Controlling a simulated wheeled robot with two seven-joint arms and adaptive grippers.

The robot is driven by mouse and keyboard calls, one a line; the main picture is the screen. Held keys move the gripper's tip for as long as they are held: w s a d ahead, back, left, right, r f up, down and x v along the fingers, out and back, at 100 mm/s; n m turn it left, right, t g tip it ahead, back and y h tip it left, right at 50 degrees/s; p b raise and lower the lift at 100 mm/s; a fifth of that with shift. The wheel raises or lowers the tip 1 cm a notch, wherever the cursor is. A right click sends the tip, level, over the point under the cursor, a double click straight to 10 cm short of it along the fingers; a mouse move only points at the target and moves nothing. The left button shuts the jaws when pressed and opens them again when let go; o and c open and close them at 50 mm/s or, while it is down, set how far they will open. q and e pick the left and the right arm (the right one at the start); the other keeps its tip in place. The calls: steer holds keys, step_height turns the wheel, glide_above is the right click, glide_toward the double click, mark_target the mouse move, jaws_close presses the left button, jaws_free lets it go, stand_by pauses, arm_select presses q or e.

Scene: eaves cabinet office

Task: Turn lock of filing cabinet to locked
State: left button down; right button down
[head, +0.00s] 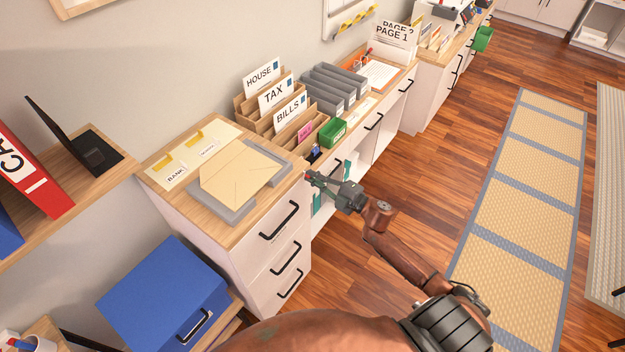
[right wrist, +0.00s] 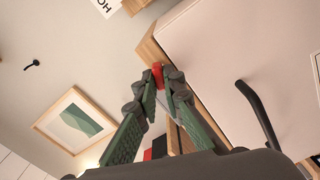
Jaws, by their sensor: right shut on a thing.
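The filing cabinet (head: 264,262) is white with a wooden top and several drawers with black bar handles. My right gripper (head: 309,175) is at the upper right corner of its front, just below the top edge. In the right wrist view the gripper (right wrist: 158,80) is shut on a small red piece, which looks like the lock (right wrist: 157,71), beside the wooden edge and the white drawer front (right wrist: 225,45). The fingers hide part of the red piece, so I cannot tell its turn. My left gripper is not in view.
A grey tray (head: 272,156) with a tan envelope (head: 233,178) lies on the cabinet top. A wooden sorter (head: 246,106) and green box (head: 332,133) stand on the neighbouring counter. A blue cabinet (head: 160,295) is at the lower left.

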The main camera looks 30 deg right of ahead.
steer(key=shift+s+a+f+n+b, duration=0.1)
steer(key=shift+n+b, duration=0.35)
steer(key=shift+n, duration=0.6)
steer(key=shift+f+n+b, duration=0.1)
steer(key=shift+n+b, duration=0.35)
steer(key=shift+n, duration=0.6)
steer(key=c, duration=2)
jaws_free()
steer(key=shift+r, duration=0.1)
steer(key=shift+c, duration=0.2)
steer(key=v, duration=1.2)
